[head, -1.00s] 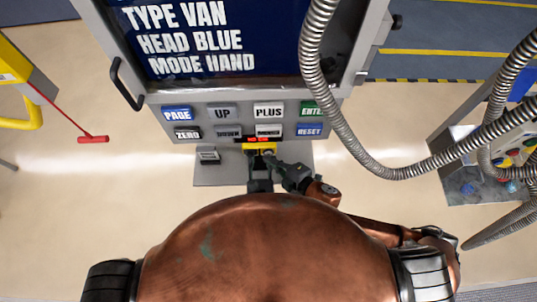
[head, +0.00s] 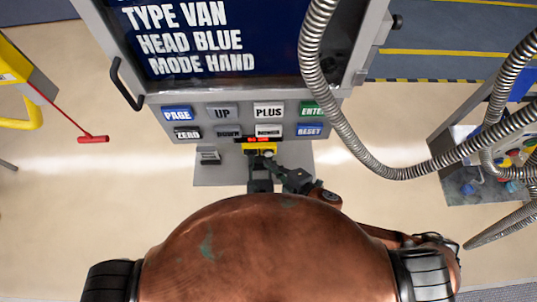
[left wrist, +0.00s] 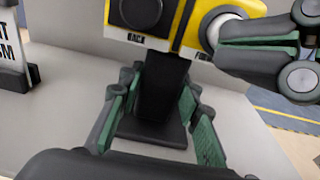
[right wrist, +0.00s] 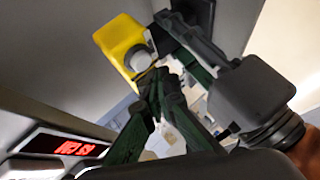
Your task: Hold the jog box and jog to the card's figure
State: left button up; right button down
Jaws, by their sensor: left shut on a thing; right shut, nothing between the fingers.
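The yellow jog box (head: 259,147) stands below the key panel in the head view. In the left wrist view the box (left wrist: 185,22) shows a black knob, a white round button (left wrist: 222,25) on its right side and a black grip (left wrist: 163,85) below. My left gripper (left wrist: 160,100) is shut on this grip. My right gripper (left wrist: 245,32) is shut and empty beside the button. In the right wrist view its fingertips (right wrist: 163,78) are close to the button (right wrist: 140,61); contact is unclear. A small card (head: 208,156) stands left of the box, its figure unreadable.
The screen (head: 205,45) reads TYPE VAN, HEAD BLUE, MODE HAND. A key panel (head: 240,113) sits under it. A red-lit readout (right wrist: 72,147) shows blurred digits. A metal hose (head: 345,130) curves down on the right.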

jog(key=shift+s, duration=2.5)
pick_arm(q)
jog(key=o, duration=1.1)
jog(key=s+r, duration=0.1)
jog(key=s, duration=1.1)
jog(key=shift+r, duration=0.1)
